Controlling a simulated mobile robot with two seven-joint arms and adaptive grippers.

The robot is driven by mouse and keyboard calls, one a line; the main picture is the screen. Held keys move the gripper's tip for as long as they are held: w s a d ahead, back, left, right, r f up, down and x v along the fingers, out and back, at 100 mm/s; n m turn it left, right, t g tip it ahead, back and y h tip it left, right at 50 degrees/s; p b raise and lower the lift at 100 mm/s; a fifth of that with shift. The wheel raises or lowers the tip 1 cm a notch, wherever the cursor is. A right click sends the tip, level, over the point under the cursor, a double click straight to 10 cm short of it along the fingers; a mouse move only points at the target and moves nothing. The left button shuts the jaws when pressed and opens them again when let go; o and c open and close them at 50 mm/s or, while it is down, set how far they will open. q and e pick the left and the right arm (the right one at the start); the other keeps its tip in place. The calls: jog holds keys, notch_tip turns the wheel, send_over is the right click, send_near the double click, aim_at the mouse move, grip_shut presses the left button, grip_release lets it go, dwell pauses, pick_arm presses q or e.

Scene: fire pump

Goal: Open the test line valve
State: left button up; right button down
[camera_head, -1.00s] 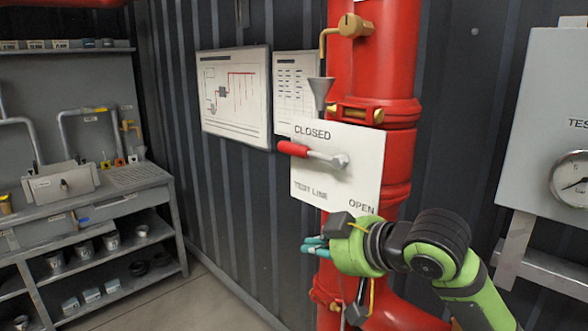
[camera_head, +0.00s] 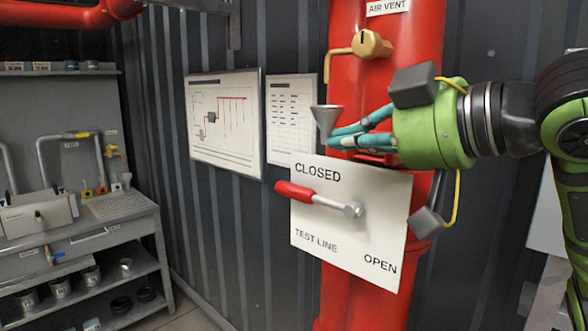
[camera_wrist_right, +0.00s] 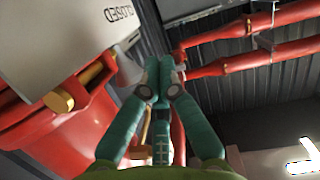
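The test line valve lever has a red grip (camera_head: 295,192) and a metal arm running to a pivot (camera_head: 352,210) on a white plate (camera_head: 335,235). The lever points left, below the word CLOSED; OPEN is at the plate's lower right. My right gripper (camera_head: 333,138) is above the plate's top edge, apart from the lever, fingers pointing left. Its teal fingers are together with nothing seen between them. In the right wrist view the fingertips (camera_wrist_right: 160,78) meet, and the plate (camera_wrist_right: 65,35) shows at upper left. My left gripper is not in view.
A metal funnel (camera_head: 325,120) is right by the right fingertips; contact is unclear. A brass air vent valve (camera_head: 370,45) sits above on the red pipe (camera_head: 400,90). Wall posters (camera_head: 225,125) hang left, and a workbench (camera_head: 120,205) stands at far left. Space left of the lever is clear.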

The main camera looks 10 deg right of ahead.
jog(key=s, duration=0.1)
jog(key=p, duration=0.3)
send_over(299, 193)
jog(key=s, duration=0.1)
jog(key=f, duration=0.4)
jog(key=w+f, duration=0.1)
jog(key=f, duration=0.1)
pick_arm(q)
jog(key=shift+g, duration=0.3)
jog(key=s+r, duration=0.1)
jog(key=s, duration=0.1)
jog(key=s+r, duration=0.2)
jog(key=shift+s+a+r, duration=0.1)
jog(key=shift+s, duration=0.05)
pick_arm(e)
jog(key=shift+a+f, duration=0.1)
jog(key=shift+a, duration=0.05)
pick_arm(q)
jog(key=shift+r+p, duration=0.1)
jog(key=shift+p, duration=0.2)
